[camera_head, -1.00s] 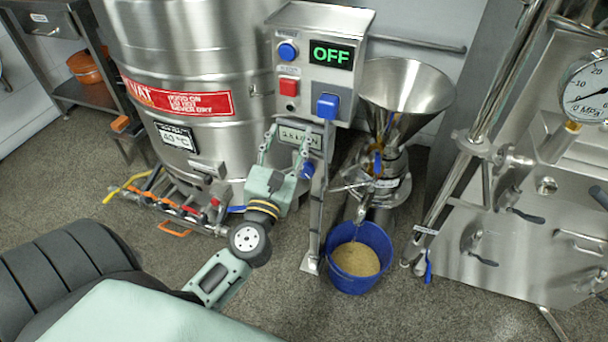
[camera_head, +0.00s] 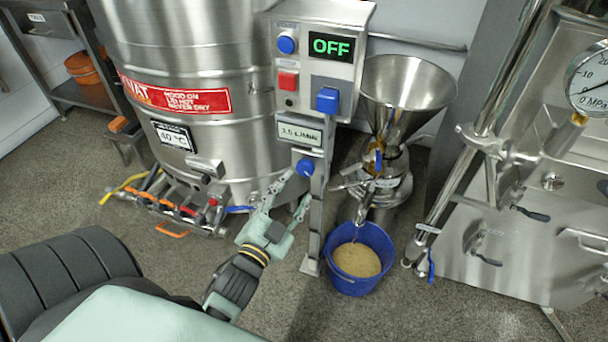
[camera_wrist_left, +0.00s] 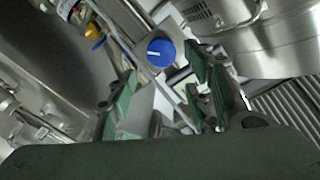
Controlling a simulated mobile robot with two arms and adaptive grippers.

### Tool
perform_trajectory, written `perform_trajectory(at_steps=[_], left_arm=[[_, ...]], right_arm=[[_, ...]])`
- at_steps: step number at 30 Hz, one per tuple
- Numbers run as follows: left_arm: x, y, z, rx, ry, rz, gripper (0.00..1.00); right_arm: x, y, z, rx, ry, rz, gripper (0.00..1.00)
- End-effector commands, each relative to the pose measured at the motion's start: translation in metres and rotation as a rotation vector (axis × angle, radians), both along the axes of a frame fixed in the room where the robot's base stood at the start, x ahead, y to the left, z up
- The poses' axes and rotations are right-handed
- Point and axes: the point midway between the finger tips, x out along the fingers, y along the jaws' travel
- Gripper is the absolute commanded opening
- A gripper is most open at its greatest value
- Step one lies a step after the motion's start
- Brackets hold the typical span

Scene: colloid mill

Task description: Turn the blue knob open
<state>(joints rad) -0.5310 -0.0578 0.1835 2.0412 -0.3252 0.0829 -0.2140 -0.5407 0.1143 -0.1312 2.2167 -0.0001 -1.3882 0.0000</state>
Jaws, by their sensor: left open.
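The blue knob (camera_head: 306,167) is a small round knob low on the steel post, under the flow display (camera_head: 304,133). In the left wrist view the knob (camera_wrist_left: 160,52) shows face-on with a white pointer line, lying beyond and between the spread fingers. My left gripper (camera_head: 291,190) is open and empty, just below and left of the knob, and appears apart from it. It also shows in the left wrist view (camera_wrist_left: 160,95). My right gripper is in neither view.
The control box (camera_head: 318,60) above carries blue and red buttons, a blue square switch (camera_head: 327,100) and an OFF display. The steel vat (camera_head: 185,60) stands left. The hopper (camera_head: 405,92) and blue bucket (camera_head: 359,258) are right of the post.

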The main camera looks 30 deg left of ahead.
Motion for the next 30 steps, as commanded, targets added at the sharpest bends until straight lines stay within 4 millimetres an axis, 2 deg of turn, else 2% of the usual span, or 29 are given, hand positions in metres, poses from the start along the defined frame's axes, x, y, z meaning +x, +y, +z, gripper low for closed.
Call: perform_trajectory(at_steps=[5, 18, 22, 30], left_arm=[[0.005, 0.003, -0.006, 0.092, 0.031, 0.008, 0.47], [0.067, 0.012, -0.006, 0.087, 0.028, 0.006, 0.47], [0.074, 0.014, -0.006, 0.085, 0.029, 0.006, 0.47], [0.075, 0.014, -0.006, 0.084, 0.03, 0.006, 0.46]], right_arm=[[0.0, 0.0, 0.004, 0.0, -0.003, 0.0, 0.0], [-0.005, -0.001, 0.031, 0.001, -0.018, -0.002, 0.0], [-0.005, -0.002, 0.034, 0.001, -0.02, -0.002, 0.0], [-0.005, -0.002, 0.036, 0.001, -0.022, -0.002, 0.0]])
